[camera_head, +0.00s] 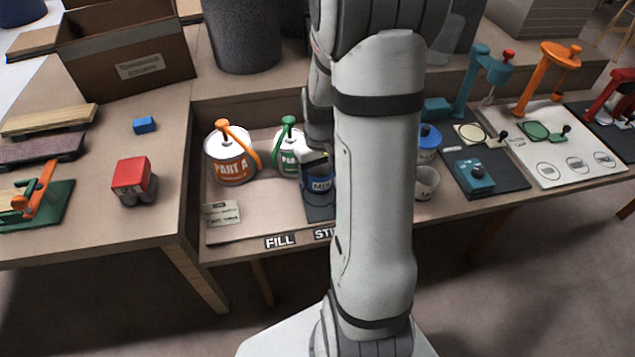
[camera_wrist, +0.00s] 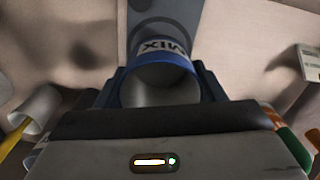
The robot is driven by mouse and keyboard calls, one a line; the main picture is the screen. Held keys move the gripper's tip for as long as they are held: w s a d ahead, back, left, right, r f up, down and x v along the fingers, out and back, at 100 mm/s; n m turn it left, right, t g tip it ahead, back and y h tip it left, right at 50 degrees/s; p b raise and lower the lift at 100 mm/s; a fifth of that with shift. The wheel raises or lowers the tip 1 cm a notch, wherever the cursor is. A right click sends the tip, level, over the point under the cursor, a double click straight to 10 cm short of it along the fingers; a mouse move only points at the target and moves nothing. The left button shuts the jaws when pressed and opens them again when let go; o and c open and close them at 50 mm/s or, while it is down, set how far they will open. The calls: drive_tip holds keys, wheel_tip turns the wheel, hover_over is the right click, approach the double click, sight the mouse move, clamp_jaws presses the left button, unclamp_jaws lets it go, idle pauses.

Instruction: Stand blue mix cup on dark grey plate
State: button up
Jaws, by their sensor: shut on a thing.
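The blue mix cup (camera_head: 317,187) is in the middle of the bench in the head view, partly hidden by my arm. In the wrist view the cup (camera_wrist: 166,72) shows a blue band with "MIX" lettering and a grey inside. My gripper (camera_wrist: 162,88) is shut on the cup, with a jaw on each side of it. The dark grey plate (camera_head: 318,214) lies under or just behind the cup; it also shows in the wrist view (camera_wrist: 183,14). I cannot tell whether the cup touches the plate.
An orange-and-white "PART A" can (camera_head: 230,160) and a green-topped can (camera_head: 288,155) stand left of the cup. A white cup (camera_head: 427,182) and a blue-lidded container (camera_head: 428,140) stand to the right. A paper card (camera_head: 222,214) lies at the front left, with clear bench beside it.

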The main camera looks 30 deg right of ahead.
sight(319, 182)
drive_tip(key=shift+f+b, duration=0.3)
drive_tip(key=shift+f, duration=1.25)
drive_tip(key=shift+f, duration=0.1)
drive_tip(key=shift+f, duration=0.15)
drive_tip(key=o, duration=1)
wheel_tip(319, 182, up, 11)
drive_tip(key=p, duration=0.3)
drive_tip(key=shift+n+t, duration=0.4)
drive_tip(key=shift+t, duration=0.5)
drive_tip(key=s+a+r, duration=0.3)
drive_tip(key=s+a, duration=0.1)
drive_tip(key=s+a+r, duration=0.3)
drive_tip(key=s+a, duration=0.1)
drive_tip(key=s+a+r, duration=0.2)
drive_tip(key=s+a, duration=0.2)
drive_tip(key=shift+a+r, duration=0.2)
drive_tip(key=shift+r, duration=0.2)
